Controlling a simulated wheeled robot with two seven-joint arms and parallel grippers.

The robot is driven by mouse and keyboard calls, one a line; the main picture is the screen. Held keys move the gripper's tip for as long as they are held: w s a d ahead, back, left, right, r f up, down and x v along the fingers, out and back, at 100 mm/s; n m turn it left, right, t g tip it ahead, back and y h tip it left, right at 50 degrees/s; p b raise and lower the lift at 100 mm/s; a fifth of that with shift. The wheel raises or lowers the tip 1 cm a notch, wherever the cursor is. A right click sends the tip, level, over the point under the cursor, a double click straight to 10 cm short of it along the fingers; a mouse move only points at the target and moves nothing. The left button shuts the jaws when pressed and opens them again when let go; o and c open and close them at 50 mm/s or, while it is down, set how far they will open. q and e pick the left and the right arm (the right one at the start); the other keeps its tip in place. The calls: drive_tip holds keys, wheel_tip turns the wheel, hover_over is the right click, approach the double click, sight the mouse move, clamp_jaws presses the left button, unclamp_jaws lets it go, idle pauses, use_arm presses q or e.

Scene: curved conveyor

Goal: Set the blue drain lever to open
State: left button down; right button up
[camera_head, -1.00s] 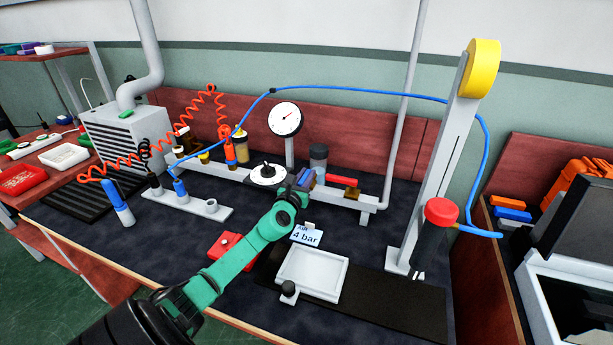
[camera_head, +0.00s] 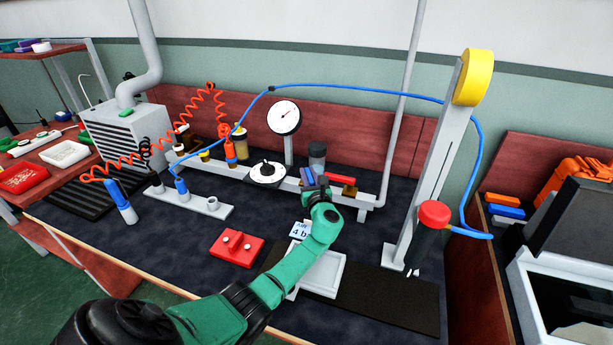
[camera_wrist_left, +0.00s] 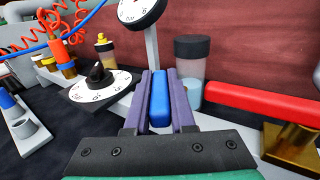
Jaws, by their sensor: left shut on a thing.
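The blue drain lever (camera_wrist_left: 160,100) shows in the left wrist view as a blue bar between my two purple fingers. In the head view the blue lever (camera_head: 309,175) is partly hidden by my gripper, at the grey rail behind the label. My left gripper (camera_wrist_left: 161,80) is shut on the lever, with a finger along each side. In the head view my left gripper (camera_head: 312,181) reaches in from the front. The lever's pivot and any position marks are hidden. My right gripper is not in view.
A red lever (camera_head: 340,178) is just right of my gripper. A black knob on a white dial (camera_head: 267,173) is to the left, with a clear cup (camera_head: 317,160) behind. A gauge (camera_head: 284,117) stands above. A white tray (camera_head: 328,275) lies below my arm.

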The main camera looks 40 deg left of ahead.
use_arm(q)
drive_tip(key=n+g+b, duration=0.1)
drive_tip(key=g+y+b, duration=0.1)
drive_tip(key=shift+w+f+n+y+b, duration=0.15)
drive_tip(key=shift+f+n+y+b, duration=0.15)
drive_tip(key=shift+n+b, duration=0.1)
drive_tip(key=shift+d+r+n+g+y+b, duration=0.1)
drive_tip(key=shift+r+n+g+y+b, duration=0.2)
drive_tip(key=shift+n+g+y+b, duration=0.45)
drive_tip(key=shift+h, duration=0.25)
drive_tip(key=c, duration=0.8)
unclamp_jaws()
drive_tip(key=shift+o, duration=0.2)
drive_tip(key=shift+m, duration=0.25)
